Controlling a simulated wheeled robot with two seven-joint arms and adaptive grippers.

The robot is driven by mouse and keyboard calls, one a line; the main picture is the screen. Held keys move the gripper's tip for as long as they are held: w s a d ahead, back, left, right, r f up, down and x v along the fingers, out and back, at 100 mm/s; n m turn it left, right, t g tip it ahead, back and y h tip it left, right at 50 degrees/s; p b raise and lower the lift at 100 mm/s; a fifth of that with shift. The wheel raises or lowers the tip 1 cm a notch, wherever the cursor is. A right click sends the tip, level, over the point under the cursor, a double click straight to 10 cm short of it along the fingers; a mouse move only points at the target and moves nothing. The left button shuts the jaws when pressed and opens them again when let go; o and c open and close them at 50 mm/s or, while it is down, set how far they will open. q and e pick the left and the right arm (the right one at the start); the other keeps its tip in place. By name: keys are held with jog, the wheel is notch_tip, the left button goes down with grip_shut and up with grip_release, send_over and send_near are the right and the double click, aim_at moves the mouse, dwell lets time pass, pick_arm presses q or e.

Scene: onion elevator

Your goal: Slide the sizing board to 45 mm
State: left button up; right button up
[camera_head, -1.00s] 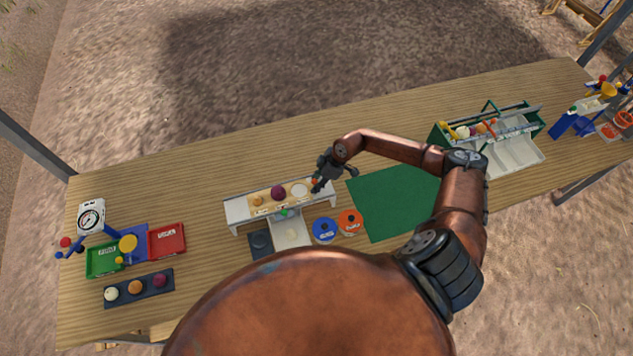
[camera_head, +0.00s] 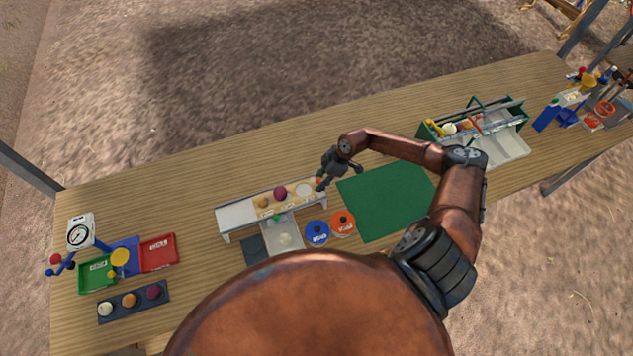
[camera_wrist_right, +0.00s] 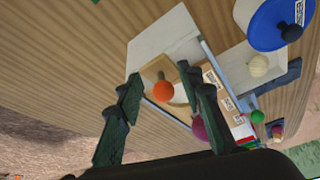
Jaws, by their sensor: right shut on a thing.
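The sizing board (camera_head: 291,198) is a tan plate with round openings on a white stand (camera_head: 236,215). My right gripper (camera_head: 319,184) is at the board's right end, shut on the orange knob (camera_wrist_right: 162,90). In the right wrist view, its fingers (camera_wrist_right: 160,80) stand on either side of the knob. White size labels (camera_wrist_right: 211,80) run along the stand's edge; their numbers are too small to read. My left gripper is not in view.
A blue tub (camera_head: 317,232) and an orange tub (camera_head: 342,223) stand just in front of the stand's right end. A scale (camera_head: 79,233) and trays are far left.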

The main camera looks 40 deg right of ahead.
jog(key=shift+s+d+f, duration=0.1)
jog(key=shift+s+d, duration=0.15)
jog(key=shift+d, duration=0.4)
jog(key=shift+s+d+f, duration=0.1)
jog(key=shift+s+d, duration=0.1)
jog(key=shift+d, duration=0.4)
jog(key=o, duration=1.4)
jog(key=shift+r, duration=0.1)
jog(key=shift+c, duration=0.2)
jog(key=shift+w+r, duration=0.1)
jog(key=shift+r, duration=0.05)
notch_tip(320, 180, up, 6)
jog(key=p, duration=0.7)
